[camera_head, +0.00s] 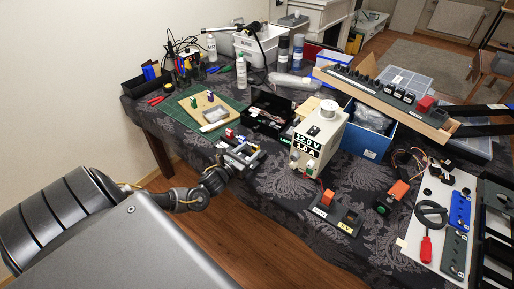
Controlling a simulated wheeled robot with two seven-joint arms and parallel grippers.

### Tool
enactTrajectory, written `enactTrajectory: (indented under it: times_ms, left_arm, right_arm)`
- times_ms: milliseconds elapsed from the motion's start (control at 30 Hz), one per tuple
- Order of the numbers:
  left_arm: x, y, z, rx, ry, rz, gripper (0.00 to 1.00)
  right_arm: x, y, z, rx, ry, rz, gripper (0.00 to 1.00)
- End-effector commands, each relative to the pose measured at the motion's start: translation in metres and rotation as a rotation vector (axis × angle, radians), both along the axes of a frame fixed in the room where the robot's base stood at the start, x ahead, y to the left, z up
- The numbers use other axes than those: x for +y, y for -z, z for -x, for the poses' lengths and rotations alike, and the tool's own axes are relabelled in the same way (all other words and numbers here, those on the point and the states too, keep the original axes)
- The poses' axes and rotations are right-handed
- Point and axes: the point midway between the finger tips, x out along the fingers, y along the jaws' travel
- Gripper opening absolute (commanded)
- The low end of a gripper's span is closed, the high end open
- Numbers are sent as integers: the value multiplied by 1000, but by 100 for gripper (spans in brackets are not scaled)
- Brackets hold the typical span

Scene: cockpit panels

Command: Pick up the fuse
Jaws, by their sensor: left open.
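My left gripper (243,153) reaches in from the left, low over the front edge of the table, and is open. A small red piece (229,133) shows right by its fingers; I cannot tell whether they touch. A wooden board (221,117) on a green mat (176,119) holds a metal tray and small upright coloured pieces, one blue (210,96) and one dark green (194,102). I cannot tell which small piece is the fuse. My right gripper is not in view.
An open black case (269,118) and a beige power supply (318,140) stand beyond the gripper. A red-handled screwdriver (426,247) lies on a white panel at right.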

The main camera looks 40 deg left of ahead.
Motion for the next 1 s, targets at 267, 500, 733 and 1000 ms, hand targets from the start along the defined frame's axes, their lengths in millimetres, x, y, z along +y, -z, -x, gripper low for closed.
enactTrajectory:
  times_ms: [267, 500, 733, 1000]
  left_arm:
    - [-1, -1, -12, 0, 2, 1, 53]
    - [-2, -3, -47, -2, 2, 1, 53]
    - [-1, -1, -63, 0, 3, 1, 53]
    - [-1, 0, -62, 1, 4, 1, 42]
  right_arm:
    - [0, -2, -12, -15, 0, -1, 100]
    - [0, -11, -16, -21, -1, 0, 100]
    - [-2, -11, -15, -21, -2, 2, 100]
    - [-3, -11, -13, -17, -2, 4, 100]
